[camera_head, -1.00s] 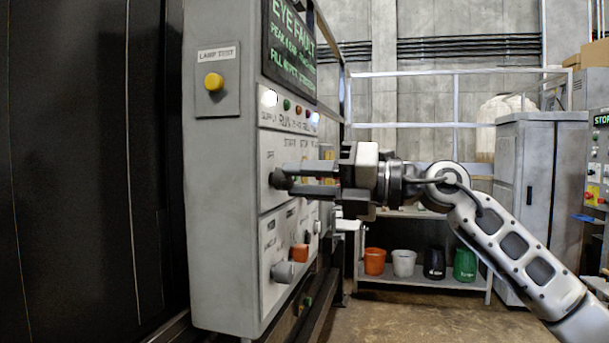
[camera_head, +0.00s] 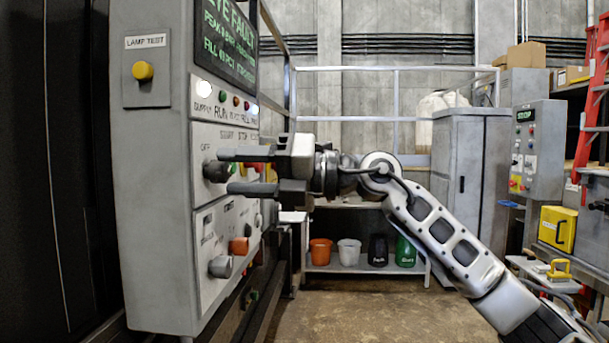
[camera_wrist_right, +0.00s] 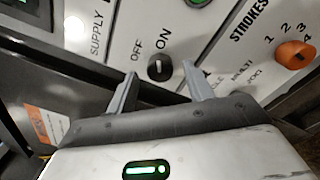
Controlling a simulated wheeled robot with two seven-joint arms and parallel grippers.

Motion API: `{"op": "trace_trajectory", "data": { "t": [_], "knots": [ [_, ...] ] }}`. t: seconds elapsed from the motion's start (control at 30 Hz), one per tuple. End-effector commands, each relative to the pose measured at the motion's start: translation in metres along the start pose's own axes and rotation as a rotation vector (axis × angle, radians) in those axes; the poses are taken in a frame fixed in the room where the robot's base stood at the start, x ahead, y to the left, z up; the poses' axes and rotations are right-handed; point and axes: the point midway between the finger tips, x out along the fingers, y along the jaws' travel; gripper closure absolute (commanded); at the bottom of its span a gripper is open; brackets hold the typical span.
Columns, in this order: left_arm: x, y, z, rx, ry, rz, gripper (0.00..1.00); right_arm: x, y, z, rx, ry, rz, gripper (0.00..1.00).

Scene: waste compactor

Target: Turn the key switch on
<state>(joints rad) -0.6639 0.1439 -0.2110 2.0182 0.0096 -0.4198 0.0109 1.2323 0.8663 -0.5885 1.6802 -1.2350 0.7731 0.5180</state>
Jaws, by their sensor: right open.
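The key switch is a black round knob (camera_wrist_right: 160,67) under OFF and ON labels in the right wrist view; a small white mark shows on its face. In the head view it is the dark knob (camera_head: 215,171) on the grey control panel (camera_head: 160,225). My right gripper (camera_head: 228,172) is open, its two fingers pointing left at the panel. In the wrist view the fingertips (camera_wrist_right: 160,75) lie on either side of the knob, with nothing visibly gripped. I cannot tell if they touch it. My left gripper is not in view.
An orange knob (camera_head: 239,245) and a grey knob (camera_head: 220,267) stick out below on the panel. A yellow lamp test button (camera_head: 143,71) is above. In the wrist view an orange selector (camera_wrist_right: 295,54) is to the right. Open floor (camera_head: 360,312) lies behind my arm.

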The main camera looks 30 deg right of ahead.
Motion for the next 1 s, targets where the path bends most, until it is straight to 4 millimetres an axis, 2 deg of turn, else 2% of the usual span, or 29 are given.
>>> {"op": "trace_trajectory", "data": {
  "t": [0.17,0.6,0.8,1.0],
  "knots": [
    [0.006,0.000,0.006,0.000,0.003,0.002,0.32,-0.026,-0.004,-0.002,-0.001,-0.003,-0.005,0.48],
    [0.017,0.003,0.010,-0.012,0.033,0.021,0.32,-0.127,-0.004,-0.002,0.000,-0.004,-0.004,0.48],
    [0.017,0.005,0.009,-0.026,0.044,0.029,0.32,-0.151,-0.002,-0.001,0.000,-0.002,-0.002,0.48],
    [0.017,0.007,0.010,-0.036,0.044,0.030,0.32,-0.157,0.000,0.000,0.001,0.000,0.000,0.48]
  ]
}}
